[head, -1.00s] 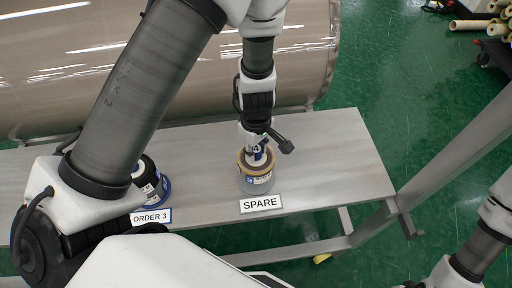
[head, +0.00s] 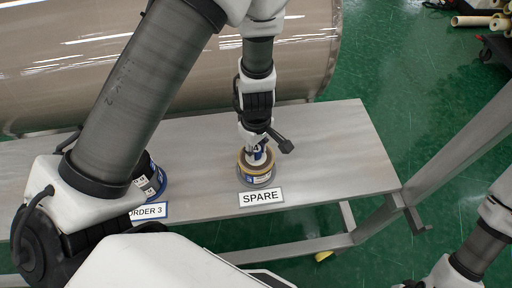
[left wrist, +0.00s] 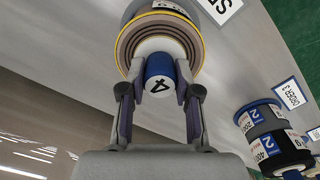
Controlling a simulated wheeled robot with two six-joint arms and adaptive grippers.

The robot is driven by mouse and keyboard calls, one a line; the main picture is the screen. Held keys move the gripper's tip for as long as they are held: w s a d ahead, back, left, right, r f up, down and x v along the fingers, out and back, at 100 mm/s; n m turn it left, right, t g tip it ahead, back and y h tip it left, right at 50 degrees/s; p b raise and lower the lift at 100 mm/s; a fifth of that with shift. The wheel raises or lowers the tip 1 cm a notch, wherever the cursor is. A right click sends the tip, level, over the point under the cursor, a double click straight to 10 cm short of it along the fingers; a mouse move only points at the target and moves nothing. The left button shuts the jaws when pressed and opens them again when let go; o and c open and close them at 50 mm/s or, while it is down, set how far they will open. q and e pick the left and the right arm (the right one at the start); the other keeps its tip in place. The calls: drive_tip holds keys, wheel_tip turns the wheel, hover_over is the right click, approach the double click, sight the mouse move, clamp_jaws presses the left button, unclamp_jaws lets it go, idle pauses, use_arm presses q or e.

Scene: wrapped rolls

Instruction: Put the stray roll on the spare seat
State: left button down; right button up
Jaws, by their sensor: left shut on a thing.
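My left gripper (head: 256,150) is over the SPARE place on the bench, pointing down. In the left wrist view its fingers (left wrist: 160,95) are shut on the roll's blue-and-white core, marked 4 (left wrist: 160,68). Brown concentric layers and a yellow rim (left wrist: 121,45) surround the core. In the head view the roll (head: 257,181) is upright, with a tan top and a blue-and-white label, directly behind the SPARE sign (head: 261,197). The seat under it is hidden, and I cannot tell whether the roll touches it. My right gripper is out of view.
A dark stack of rolls with blue labels (head: 152,181) stands by the ORDER 3 sign (head: 148,211), partly behind my left arm. A large wrapped cylinder (head: 60,65) lies along the bench's back. The bench (head: 340,150) is clear to the right of SPARE.

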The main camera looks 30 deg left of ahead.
use_arm(q)
drive_tip(key=c, duration=0.7)
unclamp_jaws()
drive_tip(key=shift+c, duration=0.2)
wheel_tip(320, 180, up, 12)
